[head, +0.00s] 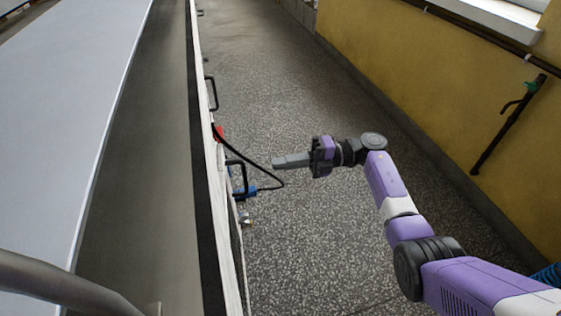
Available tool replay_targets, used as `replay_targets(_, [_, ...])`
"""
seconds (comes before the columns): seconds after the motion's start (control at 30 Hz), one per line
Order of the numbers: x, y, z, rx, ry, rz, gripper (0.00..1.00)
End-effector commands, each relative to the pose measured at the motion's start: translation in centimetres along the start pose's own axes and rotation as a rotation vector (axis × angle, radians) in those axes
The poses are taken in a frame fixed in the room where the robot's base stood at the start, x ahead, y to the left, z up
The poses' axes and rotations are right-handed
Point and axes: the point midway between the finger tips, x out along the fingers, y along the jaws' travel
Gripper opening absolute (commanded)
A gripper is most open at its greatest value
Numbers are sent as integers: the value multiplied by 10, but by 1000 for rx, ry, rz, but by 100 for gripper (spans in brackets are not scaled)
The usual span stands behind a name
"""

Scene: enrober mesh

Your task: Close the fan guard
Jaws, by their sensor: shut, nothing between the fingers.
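My gripper (275,161) is in the middle of the head view, over the speckled floor. Its grey fingers point left toward the side of a long machine (205,190). The fingers are shut with nothing between them and look apart from the machine. I cannot pick out the fan guard for certain. The machine's side is seen nearly edge-on, so most of its face is hidden. A dark handle (211,93) stands out from that side, and a second dark handle (238,163) is nearer, just left of the fingertips.
A blue fitting (247,191) with a black cable (276,177) sticks out below the fingers. A small red part (219,133) is on the machine's side. A yellow wall (430,90) with a dark pipe (505,120) bounds the right. The floor (270,70) between is clear.

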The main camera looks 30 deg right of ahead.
Motion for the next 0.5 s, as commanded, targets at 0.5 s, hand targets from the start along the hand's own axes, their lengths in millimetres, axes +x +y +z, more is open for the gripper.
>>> replay_targets(0.5, [94, -1, 0, 1, 1, 0, 0])
